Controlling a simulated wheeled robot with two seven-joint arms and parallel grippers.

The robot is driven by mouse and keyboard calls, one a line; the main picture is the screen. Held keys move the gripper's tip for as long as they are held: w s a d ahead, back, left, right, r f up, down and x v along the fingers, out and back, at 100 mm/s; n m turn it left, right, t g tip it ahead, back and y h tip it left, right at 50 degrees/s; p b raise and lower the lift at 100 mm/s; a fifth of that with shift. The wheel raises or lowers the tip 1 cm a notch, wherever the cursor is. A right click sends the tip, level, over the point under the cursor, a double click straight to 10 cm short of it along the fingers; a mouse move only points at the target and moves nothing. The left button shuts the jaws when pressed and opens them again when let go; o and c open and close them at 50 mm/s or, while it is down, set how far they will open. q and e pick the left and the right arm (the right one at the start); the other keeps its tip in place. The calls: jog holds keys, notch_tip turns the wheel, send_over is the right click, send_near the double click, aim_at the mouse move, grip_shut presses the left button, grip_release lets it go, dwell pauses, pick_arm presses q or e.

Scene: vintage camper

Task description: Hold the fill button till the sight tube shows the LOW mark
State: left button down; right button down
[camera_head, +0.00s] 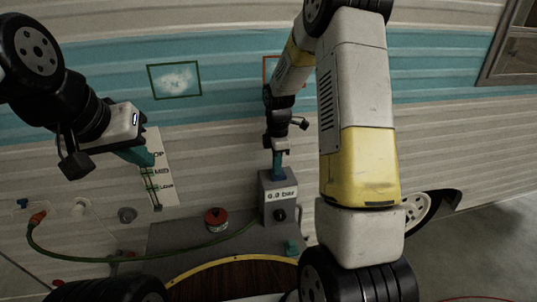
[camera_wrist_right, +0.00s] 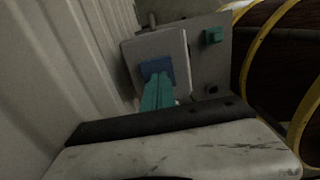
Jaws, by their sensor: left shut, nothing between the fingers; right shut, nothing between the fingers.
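A white sight tube panel (camera_head: 166,190) with marks reading like TOP, MID and LOW is on the camper wall. My left gripper (camera_head: 146,158) is shut and empty in front of its upper part, hiding some of it. The tube's liquid level is too small to tell. My right gripper (camera_head: 277,172) is shut and empty, its teal fingertips pointing down at a blue button on top of a grey box (camera_head: 268,208) that reads 0.0 bar. In the right wrist view the fingertips (camera_wrist_right: 157,78) overlap the blue button (camera_wrist_right: 153,66) and seem to touch it; whether it is pressed I cannot tell.
A red knob (camera_head: 216,218) stands left of the box, and a teal block (camera_head: 292,248) is below it. A green hose (camera_head: 100,258) runs along the wall's foot. A framed picture (camera_head: 174,80) hangs above.

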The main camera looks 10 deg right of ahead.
jog(key=shift+s+f, duration=0.15)
jog(key=shift+f, duration=1)
jog(key=shift+s+d+f, duration=0.1)
jog(key=shift+d, duration=0.1)
dwell(4.1)
jog(key=shift+r, duration=0.35)
notch_tip(320, 180, up, 14)
jog(key=shift+w+a+r, duration=0.15)
jog(key=shift+w+a, duration=0.05)
jog(key=shift+w, duration=0.15)
dwell(0.7)
